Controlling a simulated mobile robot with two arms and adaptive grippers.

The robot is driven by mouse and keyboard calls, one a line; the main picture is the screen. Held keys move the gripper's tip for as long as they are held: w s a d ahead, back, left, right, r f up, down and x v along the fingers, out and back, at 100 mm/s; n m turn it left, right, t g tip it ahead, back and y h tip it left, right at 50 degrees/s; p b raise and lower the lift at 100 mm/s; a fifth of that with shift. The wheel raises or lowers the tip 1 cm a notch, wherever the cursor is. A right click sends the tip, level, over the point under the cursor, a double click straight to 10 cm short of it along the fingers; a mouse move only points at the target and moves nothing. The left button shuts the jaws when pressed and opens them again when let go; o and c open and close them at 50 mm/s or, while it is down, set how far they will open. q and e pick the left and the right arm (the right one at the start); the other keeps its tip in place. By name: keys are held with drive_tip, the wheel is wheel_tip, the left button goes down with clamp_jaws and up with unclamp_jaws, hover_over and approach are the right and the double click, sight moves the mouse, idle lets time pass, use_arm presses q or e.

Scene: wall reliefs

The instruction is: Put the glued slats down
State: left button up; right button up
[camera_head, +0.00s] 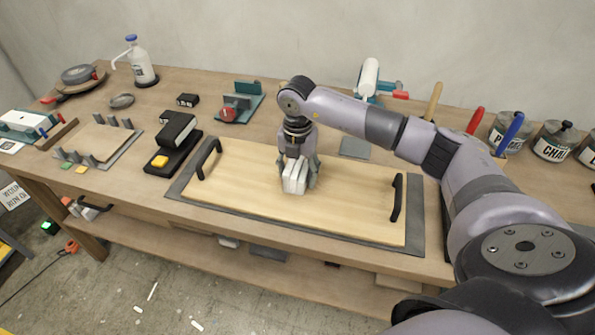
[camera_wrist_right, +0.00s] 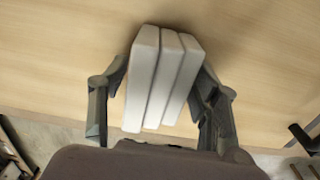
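The glued slats (camera_head: 295,177) are several pale white strips side by side in one block. My right gripper (camera_head: 297,180) is shut on them over the middle of a light wooden board (camera_head: 240,208) with black handles. In the right wrist view the slats (camera_wrist_right: 160,80) stand between the two fingers of the right gripper (camera_wrist_right: 158,90), one finger on each side. The lower end of the slats is close to the board; I cannot tell whether it touches. My left gripper is not in view.
The board lies on a grey mat (camera_head: 416,225) on the workbench. A black device with a yellow button (camera_head: 160,162) stands left of it. A black handle (camera_head: 396,197) rises at the board's right end. Jars (camera_head: 553,142) stand at the far right. Bare board surrounds the slats.

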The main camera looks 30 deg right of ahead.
sight(298, 167)
drive_tip(key=shift+o, duration=0.4)
drive_tip(key=shift+r, duration=0.65)
wheel_tip(298, 167, up, 11)
drive_tip(key=b, duration=0.2)
